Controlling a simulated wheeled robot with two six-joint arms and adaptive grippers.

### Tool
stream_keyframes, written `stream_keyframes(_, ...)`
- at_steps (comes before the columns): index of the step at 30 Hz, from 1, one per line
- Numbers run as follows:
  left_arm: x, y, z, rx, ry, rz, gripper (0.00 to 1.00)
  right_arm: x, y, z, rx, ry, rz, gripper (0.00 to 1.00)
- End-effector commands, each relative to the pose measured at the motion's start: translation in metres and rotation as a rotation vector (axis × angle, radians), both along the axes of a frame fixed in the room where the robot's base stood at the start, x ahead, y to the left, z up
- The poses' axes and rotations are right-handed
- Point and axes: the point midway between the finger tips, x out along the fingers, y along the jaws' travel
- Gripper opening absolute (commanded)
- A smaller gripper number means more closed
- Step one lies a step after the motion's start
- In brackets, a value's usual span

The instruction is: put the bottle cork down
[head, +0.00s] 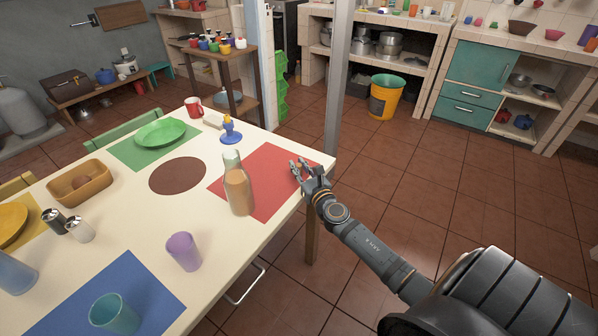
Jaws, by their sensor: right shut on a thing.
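My right gripper (302,169) is over the right end of the table, above the edge of the red placemat (270,200). It is shut on the bottle cork (299,166), which shows only as a tiny tan spot between the fingers. Whether the cork touches the mat is hard to tell. A glass bottle (238,190) with an orange-brown drink stands upright on the left part of the red mat, to the left of the gripper. No cork shows on its mouth. My left gripper is not in view.
The white table (140,220) also holds a purple cup (183,252), a brown round mat (178,176), a blue egg-cup-like piece (230,131), a red mug (194,107) and a green plate (160,133). The red mat between bottle and gripper is clear. The table's edge is close under my right arm.

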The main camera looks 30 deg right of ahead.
Motion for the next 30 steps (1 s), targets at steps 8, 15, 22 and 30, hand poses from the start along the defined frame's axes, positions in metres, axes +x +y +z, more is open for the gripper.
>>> stream_keyframes(8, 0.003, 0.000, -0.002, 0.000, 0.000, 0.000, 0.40, 0.000, 0.000, -0.003, 0.000, 0.000, 0.000, 0.20)
stream_keyframes(15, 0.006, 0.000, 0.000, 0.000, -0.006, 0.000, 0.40, 0.000, 0.000, -0.002, 0.000, 0.000, 0.000, 0.42)
stream_keyframes(22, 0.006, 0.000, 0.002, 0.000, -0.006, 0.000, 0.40, 0.000, 0.000, 0.001, 0.000, 0.000, 0.000, 0.42)
stream_keyframes(30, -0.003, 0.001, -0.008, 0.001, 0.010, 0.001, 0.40, -0.048, 0.007, -0.004, -0.005, 0.006, 0.005, 0.42)
